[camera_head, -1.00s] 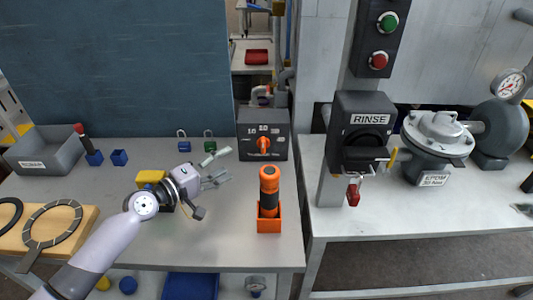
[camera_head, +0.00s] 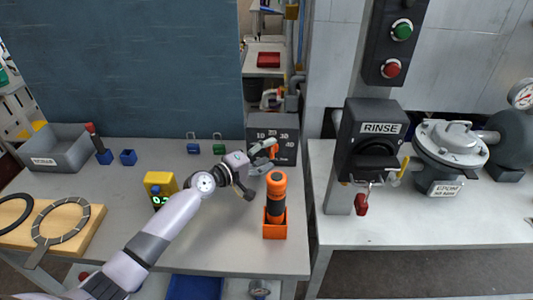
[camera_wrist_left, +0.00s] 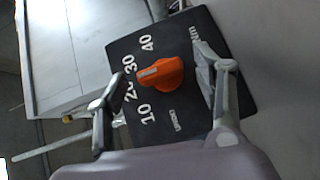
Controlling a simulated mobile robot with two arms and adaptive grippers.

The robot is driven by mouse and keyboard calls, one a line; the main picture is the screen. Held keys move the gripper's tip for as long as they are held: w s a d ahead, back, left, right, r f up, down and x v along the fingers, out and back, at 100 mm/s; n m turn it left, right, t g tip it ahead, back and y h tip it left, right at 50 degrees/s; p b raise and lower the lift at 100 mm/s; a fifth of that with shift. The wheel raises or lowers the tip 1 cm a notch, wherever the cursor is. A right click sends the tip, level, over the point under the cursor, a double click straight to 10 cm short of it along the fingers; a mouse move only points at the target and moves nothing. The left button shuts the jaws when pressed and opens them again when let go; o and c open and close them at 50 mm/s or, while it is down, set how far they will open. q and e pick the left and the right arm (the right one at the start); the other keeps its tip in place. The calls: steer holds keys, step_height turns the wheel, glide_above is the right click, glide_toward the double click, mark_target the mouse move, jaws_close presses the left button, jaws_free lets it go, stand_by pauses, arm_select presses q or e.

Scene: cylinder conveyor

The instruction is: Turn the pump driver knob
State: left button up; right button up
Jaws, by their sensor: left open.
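The pump driver knob is an orange knob (camera_wrist_left: 162,74) on a dark box (camera_wrist_left: 183,115) marked 10, 20, 30, 40 in the left wrist view. In the head view the box (camera_head: 285,150) stands at the back of the table, and my gripper covers most of the knob. My left gripper (camera_head: 268,157) is in front of the box face, open. In the left wrist view its two fingers (camera_wrist_left: 160,84) are spread on either side of the knob, with gaps to it. My right gripper is not in view.
An orange and black cylindrical tool (camera_head: 277,197) stands in an orange holder close in front of my left gripper. A yellow meter (camera_head: 159,187) is beside my left arm. A RINSE switch box (camera_head: 370,138) and a pump (camera_head: 450,150) are on the right.

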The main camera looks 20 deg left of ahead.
arm_select(q)
steer(key=shift+w, duration=0.1)
steer(key=shift+c, duration=0.3)
steer(key=c, duration=1.1)
